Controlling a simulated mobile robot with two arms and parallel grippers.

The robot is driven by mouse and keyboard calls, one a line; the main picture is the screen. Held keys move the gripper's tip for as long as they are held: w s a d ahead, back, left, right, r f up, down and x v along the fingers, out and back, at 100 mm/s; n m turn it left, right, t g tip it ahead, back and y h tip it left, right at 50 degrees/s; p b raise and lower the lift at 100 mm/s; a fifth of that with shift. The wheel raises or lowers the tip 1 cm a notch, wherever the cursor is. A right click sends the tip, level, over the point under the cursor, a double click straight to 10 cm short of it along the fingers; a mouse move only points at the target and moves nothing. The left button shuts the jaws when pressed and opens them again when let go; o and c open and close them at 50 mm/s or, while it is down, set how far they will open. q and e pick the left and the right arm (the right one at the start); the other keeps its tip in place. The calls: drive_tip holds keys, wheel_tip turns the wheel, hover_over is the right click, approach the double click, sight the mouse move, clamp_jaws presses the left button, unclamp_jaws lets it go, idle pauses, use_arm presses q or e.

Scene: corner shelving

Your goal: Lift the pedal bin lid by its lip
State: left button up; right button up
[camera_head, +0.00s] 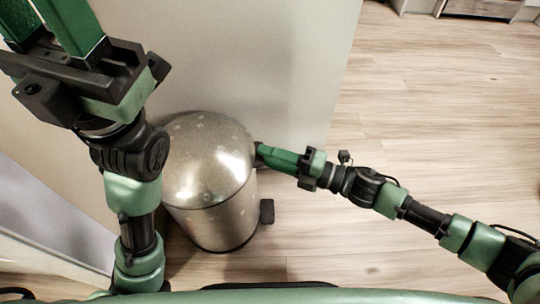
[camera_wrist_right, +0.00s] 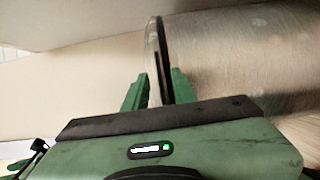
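The pedal bin (camera_head: 218,225) is a brushed-metal cylinder standing on the floor, with a domed, shiny lid (camera_head: 205,150) that looks closed. My right gripper (camera_head: 262,152) reaches in from the right, its fingertips at the lid's right side near its edge. In the right wrist view its two green fingers (camera_wrist_right: 158,90) are apart, with a thin dark-edged rim of the bin (camera_wrist_right: 154,45) showing between them. Whether they touch it I cannot tell. My left gripper (camera_head: 42,22) is raised at the upper left, open and empty, its fingertips cut off by the frame.
A black pedal (camera_head: 267,211) sticks out low on the bin's right side. A pale panel (camera_head: 265,50) stands close behind the bin. The wooden floor (camera_head: 430,110) is clear to the right. A low unit (camera_head: 480,8) stands at the top right.

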clamp_jaws()
idle(1.3)
